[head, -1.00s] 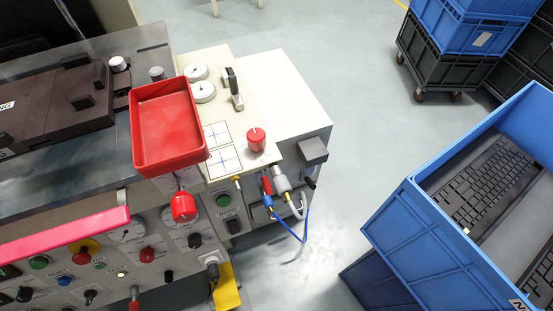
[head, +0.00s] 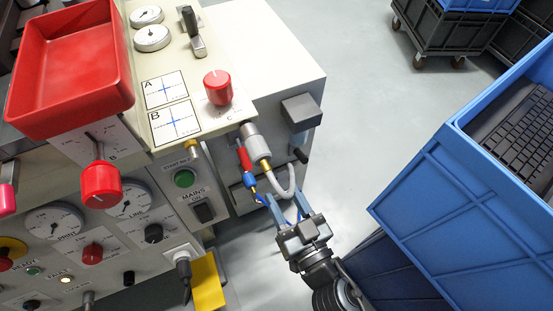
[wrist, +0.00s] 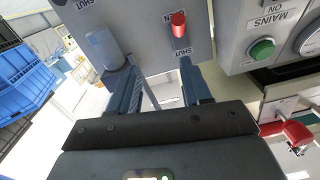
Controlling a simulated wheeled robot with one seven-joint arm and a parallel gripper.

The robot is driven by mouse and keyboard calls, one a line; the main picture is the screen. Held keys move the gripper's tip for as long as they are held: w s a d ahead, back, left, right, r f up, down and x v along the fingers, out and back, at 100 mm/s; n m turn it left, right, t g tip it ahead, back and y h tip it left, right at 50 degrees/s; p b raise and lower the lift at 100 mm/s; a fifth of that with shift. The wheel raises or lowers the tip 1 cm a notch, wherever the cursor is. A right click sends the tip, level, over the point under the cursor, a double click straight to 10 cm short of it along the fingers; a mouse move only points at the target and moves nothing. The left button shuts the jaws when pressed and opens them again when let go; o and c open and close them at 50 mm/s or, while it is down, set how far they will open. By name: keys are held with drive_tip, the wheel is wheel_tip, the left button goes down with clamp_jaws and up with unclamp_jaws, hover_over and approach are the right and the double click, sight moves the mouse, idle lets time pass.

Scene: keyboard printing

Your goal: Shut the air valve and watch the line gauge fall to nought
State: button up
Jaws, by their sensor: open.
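The air valve's red lever (wrist: 178,25) shows in the wrist view on a grey panel, between OPEN and SHUT labels. In the head view a red handle (head: 243,158) with a blue fitting below it hangs on the cabinet's side; I take it for the same lever. My gripper (head: 286,204) is open and empty below it, fingers pointing up to the panel. In the wrist view my gripper (wrist: 159,68) has its fingers apart, with the lever beyond the tips, nearer the right finger, not touching. The line gauge (head: 128,198) is on the front panel; its needle is too small to read.
A grey cylinder (head: 257,146) with a pale hose stands beside the red handle. A dark grey block (head: 302,111) juts from the cabinet above right. A blue crate (head: 445,165) with keyboards stands to the right. Floor shows between crate and cabinet.

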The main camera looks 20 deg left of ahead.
drive_tip(key=g+y+b, duration=0.1)
approach(249, 166)
drive_tip(key=shift+n, duration=0.4)
drive_tip(key=x, duration=0.4)
drive_tip(key=shift+w, duration=0.1)
drive_tip(key=shift+b+x, duration=0.9)
drive_tip(key=shift+x, duration=3.1)
drive_tip(key=shift+c, duration=0.3)
clamp_jaws()
